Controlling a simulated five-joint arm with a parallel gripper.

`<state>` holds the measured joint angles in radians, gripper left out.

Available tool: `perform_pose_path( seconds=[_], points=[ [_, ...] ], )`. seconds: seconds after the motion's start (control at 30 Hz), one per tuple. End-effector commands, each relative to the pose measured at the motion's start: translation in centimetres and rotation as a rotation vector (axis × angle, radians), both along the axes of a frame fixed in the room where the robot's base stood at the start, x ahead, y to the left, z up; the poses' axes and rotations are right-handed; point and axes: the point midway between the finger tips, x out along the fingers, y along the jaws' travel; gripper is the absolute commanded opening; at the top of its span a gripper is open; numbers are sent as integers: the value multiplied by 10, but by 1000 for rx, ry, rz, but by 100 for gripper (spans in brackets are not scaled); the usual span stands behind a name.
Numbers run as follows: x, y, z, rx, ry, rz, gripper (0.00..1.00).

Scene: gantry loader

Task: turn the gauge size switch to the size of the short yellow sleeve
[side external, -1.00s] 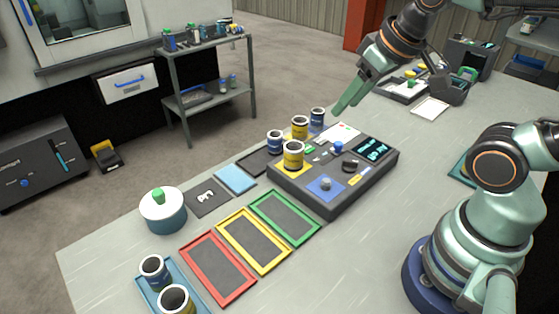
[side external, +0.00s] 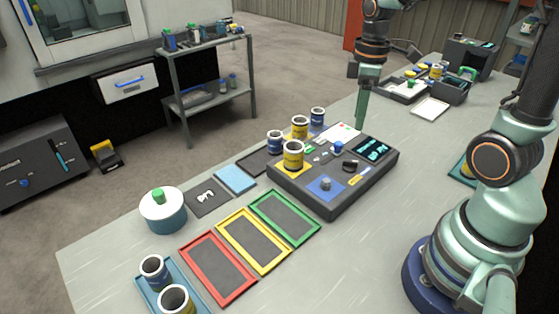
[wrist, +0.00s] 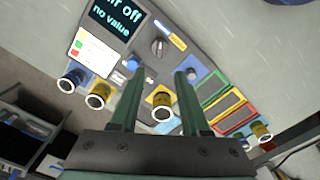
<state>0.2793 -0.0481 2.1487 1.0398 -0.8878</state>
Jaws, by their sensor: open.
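The dark gauge box (side external: 318,203) stands on the table. The black switch knob (side external: 350,165) sits on its top beside a yellow label and also shows in the wrist view (wrist: 158,47). A yellow sleeve (side external: 293,158) stands upright on the box's yellow pad; another yellow sleeve (side external: 299,128) stands behind it. I cannot tell which is the short one. The display (wrist: 117,18) partly reads "off, no value". My gripper (side external: 361,124) points down above the back of the box, apart from the knob. In the wrist view its fingers (wrist: 158,78) are apart and empty.
Blue sleeves (side external: 275,143) (side external: 317,118) stand near the yellow ones. A blue knob (side external: 338,147) and a grey knob (side external: 325,183) are on the box. Red, yellow and green framed trays (side external: 250,277), a lidded pot (side external: 163,215) and a sleeve tray lie to the left.

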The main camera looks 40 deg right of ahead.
Motion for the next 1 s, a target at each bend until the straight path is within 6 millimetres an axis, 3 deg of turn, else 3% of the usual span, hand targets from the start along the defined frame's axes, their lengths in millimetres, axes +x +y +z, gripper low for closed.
perform_pose_path(
  seconds=[0.17,0.63,1.0],
  points=[
    [0,0,-16,2,6,5,46],
    [-2,0,-100,2,8,3,46],
    [0,0,-120,0,1,3,46]
  ],
)
